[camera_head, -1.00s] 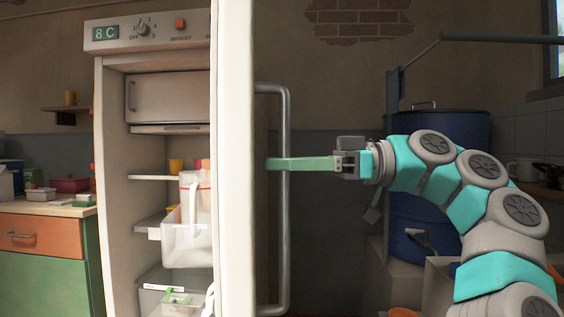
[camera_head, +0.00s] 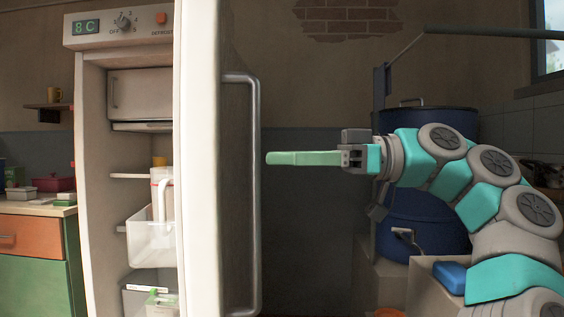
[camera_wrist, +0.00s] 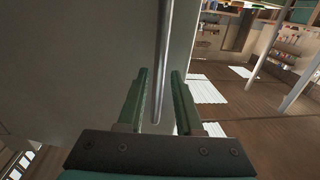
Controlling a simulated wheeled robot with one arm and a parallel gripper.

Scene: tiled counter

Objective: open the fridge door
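The fridge (camera_head: 92,150) stands at the left in the head view with its door (camera_head: 199,150) partly open, its inner shelves showing. The door's long vertical metal handle (camera_head: 254,190) is on the outer face, to the left of my gripper (camera_head: 270,158). In the head view the green fingertips are close to the handle but apart from it. In the wrist view my gripper (camera_wrist: 160,72) has its two green fingers spread, with the handle (camera_wrist: 164,50) seen beyond and between them, against the grey door face (camera_wrist: 80,60). The gripper holds nothing.
A blue barrel (camera_head: 425,180) stands behind my arm at the right. A green and orange cabinet (camera_head: 35,265) with a counter top is left of the fridge. The fridge holds a white jug and a clear drawer (camera_head: 150,243). Wooden floor shows in the wrist view.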

